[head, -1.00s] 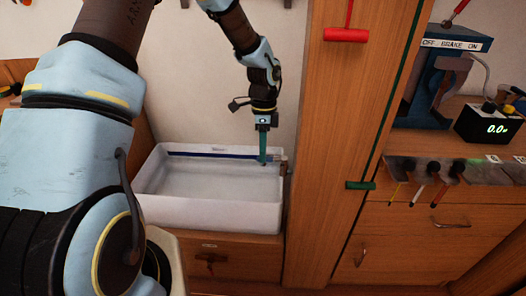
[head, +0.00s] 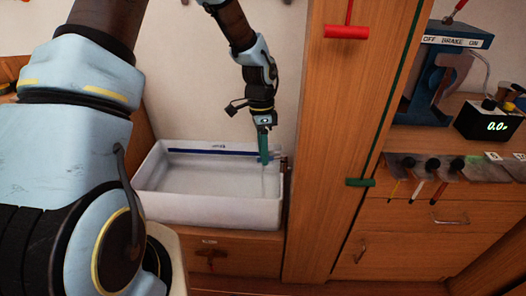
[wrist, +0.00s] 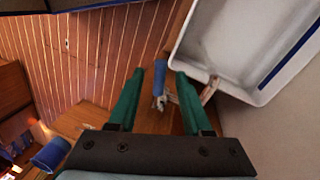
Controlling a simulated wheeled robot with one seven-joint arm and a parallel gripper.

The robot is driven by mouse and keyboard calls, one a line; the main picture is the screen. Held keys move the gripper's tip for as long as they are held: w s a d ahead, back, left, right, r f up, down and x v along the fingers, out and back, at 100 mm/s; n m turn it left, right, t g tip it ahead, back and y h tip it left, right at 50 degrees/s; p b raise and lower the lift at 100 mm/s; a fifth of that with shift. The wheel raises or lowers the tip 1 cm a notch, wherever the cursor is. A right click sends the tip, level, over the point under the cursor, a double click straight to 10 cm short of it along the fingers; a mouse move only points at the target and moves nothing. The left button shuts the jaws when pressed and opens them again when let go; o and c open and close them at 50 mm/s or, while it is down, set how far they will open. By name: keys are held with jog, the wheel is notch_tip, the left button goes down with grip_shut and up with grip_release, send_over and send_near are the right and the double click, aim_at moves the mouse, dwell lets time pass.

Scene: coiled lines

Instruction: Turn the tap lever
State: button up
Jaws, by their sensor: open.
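The likely tap lever, a blue handle (wrist: 160,78) on a pale metal base, shows in the wrist view between my green fingers. A brownish metal piece (wrist: 209,90), perhaps the spout, lies right of the right finger, by the basin's edge. In the head view my gripper (head: 264,160) points down at the white basin's (head: 210,213) back right corner and hides the handle. A faint pale streak below the gripper may be water.
The basin stands on a wooden cabinet (head: 240,258), and a blue strip (head: 205,152) runs along its back. A wooden post (head: 345,130) with a red handle (head: 346,31) and a green handle (head: 360,182) stands close to the right. A brake device (head: 440,75) is farther right.

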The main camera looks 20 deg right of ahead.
notch_tip(320, 180, up, 11)
jog(key=w+b, duration=0.1)
jog(key=w, duration=0.1)
jog(key=shift+d+f, duration=0.2)
dwell(0.4)
